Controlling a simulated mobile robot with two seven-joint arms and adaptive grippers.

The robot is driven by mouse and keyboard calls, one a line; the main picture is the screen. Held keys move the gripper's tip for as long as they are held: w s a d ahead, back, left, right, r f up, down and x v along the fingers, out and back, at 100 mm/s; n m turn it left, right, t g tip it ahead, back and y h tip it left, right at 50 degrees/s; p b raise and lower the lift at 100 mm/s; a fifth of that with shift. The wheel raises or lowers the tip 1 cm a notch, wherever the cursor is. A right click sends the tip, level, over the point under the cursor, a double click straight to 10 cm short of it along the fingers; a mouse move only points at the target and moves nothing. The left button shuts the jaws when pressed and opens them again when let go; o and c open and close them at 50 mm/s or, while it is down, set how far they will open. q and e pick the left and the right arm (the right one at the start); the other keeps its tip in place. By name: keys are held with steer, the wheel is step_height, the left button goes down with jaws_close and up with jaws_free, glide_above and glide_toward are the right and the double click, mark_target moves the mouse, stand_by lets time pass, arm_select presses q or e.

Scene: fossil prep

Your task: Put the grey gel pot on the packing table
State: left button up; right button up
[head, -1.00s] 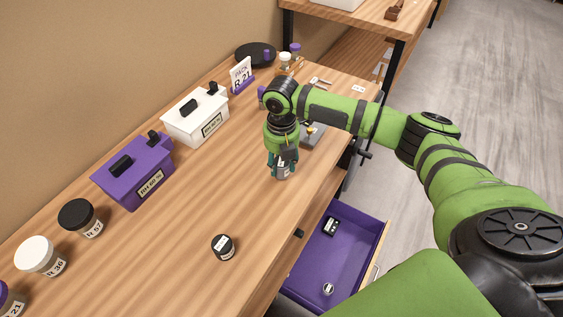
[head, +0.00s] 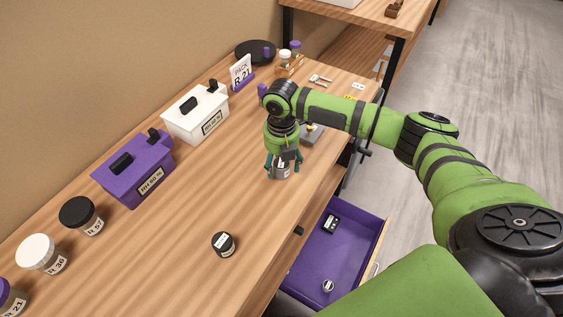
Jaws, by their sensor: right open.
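A small grey pot (head: 282,173) with a white label stands on the long wooden table (head: 190,212), right under my right gripper (head: 283,172). The gripper points down with its teal fingers spread on both sides of the pot, apart from it as far as I can see. The gripper hides the pot's top. A sign reading PACK R 21 (head: 241,73) stands farther back on this table. My left gripper is out of view.
A small black-lidded pot (head: 223,244) stands nearer on the table. A purple box (head: 134,170), a white box (head: 196,114) and several jars line the wall side. An open purple drawer (head: 330,255) juts out at the right. The table's middle is clear.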

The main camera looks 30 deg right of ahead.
step_height(320, 180, up, 12)
steer(key=b, duration=0.1)
steer(key=shift+b, duration=0.35)
